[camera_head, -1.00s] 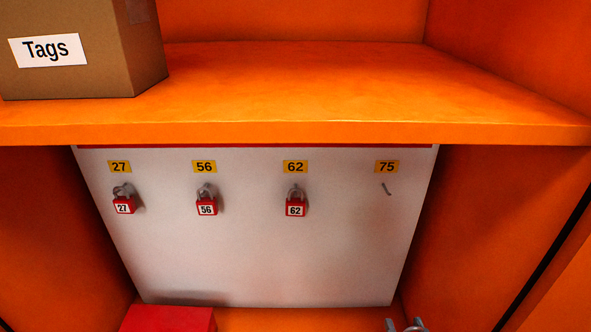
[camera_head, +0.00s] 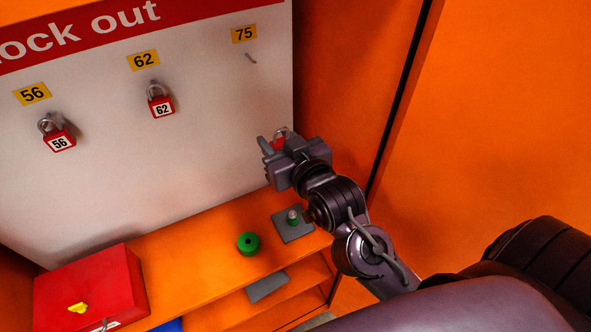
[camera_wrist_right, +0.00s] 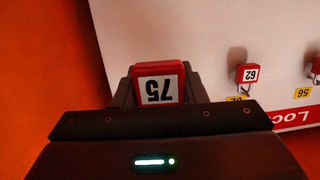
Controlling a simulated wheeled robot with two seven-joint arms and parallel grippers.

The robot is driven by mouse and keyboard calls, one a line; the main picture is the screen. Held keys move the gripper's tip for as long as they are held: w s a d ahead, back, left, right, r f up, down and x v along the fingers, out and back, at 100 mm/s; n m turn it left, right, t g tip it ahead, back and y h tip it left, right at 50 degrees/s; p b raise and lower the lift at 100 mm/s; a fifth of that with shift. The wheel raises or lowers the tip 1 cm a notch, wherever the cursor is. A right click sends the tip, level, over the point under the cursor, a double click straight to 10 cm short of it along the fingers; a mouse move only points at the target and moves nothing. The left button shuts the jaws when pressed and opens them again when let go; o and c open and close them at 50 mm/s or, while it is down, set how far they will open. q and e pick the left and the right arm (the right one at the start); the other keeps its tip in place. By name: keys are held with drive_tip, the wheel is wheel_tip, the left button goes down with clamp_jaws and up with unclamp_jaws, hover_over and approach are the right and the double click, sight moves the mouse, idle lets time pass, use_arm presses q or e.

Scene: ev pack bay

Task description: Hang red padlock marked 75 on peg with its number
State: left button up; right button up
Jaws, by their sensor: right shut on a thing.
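My right gripper (camera_head: 272,150) is shut on the red padlock marked 75 (camera_wrist_right: 156,84). In the right wrist view the padlock's white label reads 75, upside down, between the fingers; its shackle is hidden there. In the head view only a bit of red and grey padlock (camera_head: 280,138) shows past the gripper. The peg (camera_head: 251,58) under the yellow 75 label (camera_head: 244,34) is bare, on the white board (camera_head: 205,150). The gripper and padlock are below and slightly right of that peg, apart from it. My left gripper is not in view.
Padlocks 56 (camera_head: 59,137) and 62 (camera_head: 160,102) hang on their pegs to the left. An orange side wall (camera_head: 335,80) is close right.

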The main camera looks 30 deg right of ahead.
drive_tip(key=h+b, duration=0.1)
drive_tip(key=b, duration=0.1)
approach(250, 64)
drive_tip(key=shift+w+a+f, duration=0.1)
drive_tip(key=shift+w+f, duration=0.2)
drive_tip(key=shift+w, duration=0.85)
drive_tip(key=shift+w+f, duration=0.3)
drive_tip(key=shift+w, duration=0.9)
drive_tip(key=shift+w+a+f, duration=0.1)
drive_tip(key=shift+w+f, duration=0.2)
drive_tip(key=shift+w, duration=0.85)
drive_tip(key=shift+r+m, duration=0.15)
drive_tip(key=shift+m, duration=0.15)
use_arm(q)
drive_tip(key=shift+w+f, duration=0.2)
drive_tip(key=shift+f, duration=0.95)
use_arm(e)
drive_tip(key=shift+d, duration=0.15)
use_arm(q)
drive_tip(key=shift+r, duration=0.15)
use_arm(e)
drive_tip(key=shift+r, duration=0.1)
